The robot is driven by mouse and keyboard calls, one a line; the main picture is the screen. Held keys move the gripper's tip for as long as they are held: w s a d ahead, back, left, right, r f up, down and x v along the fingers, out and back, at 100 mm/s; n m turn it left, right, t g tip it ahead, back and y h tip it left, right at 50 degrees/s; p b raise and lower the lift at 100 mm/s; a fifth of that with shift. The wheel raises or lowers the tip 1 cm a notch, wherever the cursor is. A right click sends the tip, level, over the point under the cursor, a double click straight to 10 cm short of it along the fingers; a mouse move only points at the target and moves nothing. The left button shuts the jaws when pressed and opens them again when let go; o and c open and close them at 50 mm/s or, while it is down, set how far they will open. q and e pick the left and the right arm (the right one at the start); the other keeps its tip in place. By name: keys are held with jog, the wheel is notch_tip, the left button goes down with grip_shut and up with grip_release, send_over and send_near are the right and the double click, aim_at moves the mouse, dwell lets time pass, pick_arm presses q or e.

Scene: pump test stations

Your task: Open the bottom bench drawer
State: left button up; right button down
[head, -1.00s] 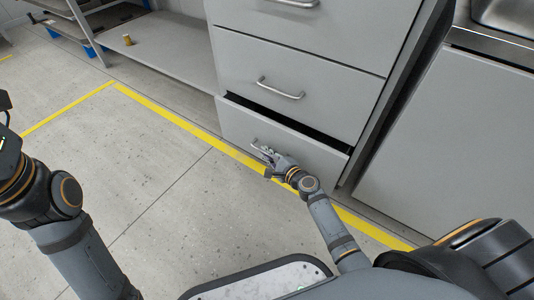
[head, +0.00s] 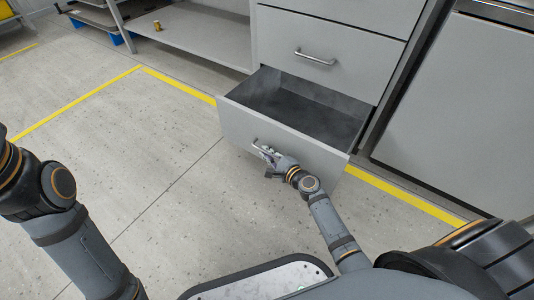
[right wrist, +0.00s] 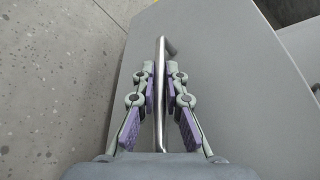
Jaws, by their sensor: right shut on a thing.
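The bottom bench drawer (head: 280,137) stands well out from the grey cabinet, and its empty dark interior shows in the head view. My right gripper (head: 266,154) is at the drawer front, shut on its metal bar handle. In the right wrist view the handle (right wrist: 160,75) runs between the two purple-padded fingers of the right gripper (right wrist: 161,95). The grey drawer front also shows there (right wrist: 215,65). My left arm is at the left edge of the head view, and its gripper is out of the picture.
A closed drawer with a handle (head: 315,57) is above the open one. A grey panel (head: 440,110) stands to the right. A low shelf (head: 190,40) holds a small yellow object (head: 157,26). The speckled floor (head: 150,150) in front is clear, with yellow tape lines.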

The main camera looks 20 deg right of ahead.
jog(key=c, duration=1.7)
grip_release()
jog(key=shift+d, duration=0.1)
jog(key=v, duration=1.2)
